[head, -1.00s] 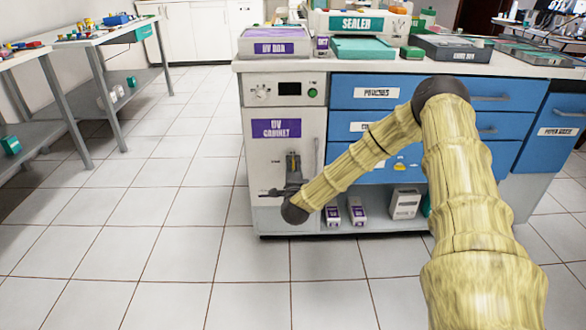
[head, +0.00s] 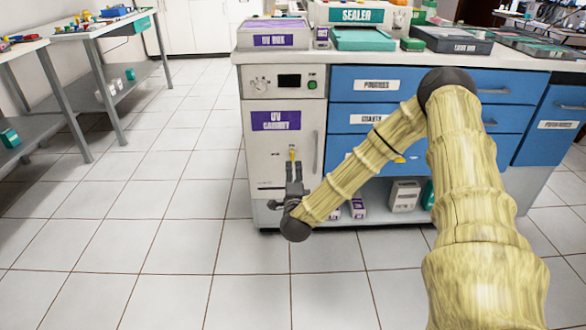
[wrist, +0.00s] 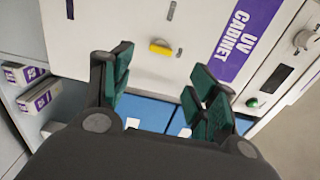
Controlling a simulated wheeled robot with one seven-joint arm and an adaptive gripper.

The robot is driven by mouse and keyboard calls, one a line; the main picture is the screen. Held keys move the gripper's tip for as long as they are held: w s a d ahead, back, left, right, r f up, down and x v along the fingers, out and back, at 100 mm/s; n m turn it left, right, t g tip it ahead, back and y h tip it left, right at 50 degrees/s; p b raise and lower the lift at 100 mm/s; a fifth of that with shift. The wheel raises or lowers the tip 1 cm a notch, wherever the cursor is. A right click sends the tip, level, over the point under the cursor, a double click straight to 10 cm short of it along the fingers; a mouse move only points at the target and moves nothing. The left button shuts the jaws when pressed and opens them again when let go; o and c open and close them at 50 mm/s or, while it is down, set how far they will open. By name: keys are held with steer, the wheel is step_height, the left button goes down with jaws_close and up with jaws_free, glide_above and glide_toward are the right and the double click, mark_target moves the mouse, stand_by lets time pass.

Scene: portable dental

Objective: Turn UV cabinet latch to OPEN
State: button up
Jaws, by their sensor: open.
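The UV cabinet (head: 262,148) is a white unit with a purple "UV CABINET" label, at the left end of the counter. Its latch (head: 293,155) is a small yellow piece on the door below the label. In the wrist view the latch (wrist: 160,47) lies beyond and between my fingers, and the picture is turned sideways. My gripper (head: 294,172) points up in front of the door, just below the latch. In the wrist view my gripper (wrist: 157,85) is open with dark green pads and nothing between them. I see no contact with the latch.
A vertical door handle (head: 315,152) is right of the latch. Blue drawers (head: 345,90) stand to the right, partly behind my arm. Small boxes (head: 357,208) sit on the low shelf. The tiled floor (head: 150,230) at left is clear.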

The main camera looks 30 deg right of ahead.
steer(key=shift+v, duration=1.4)
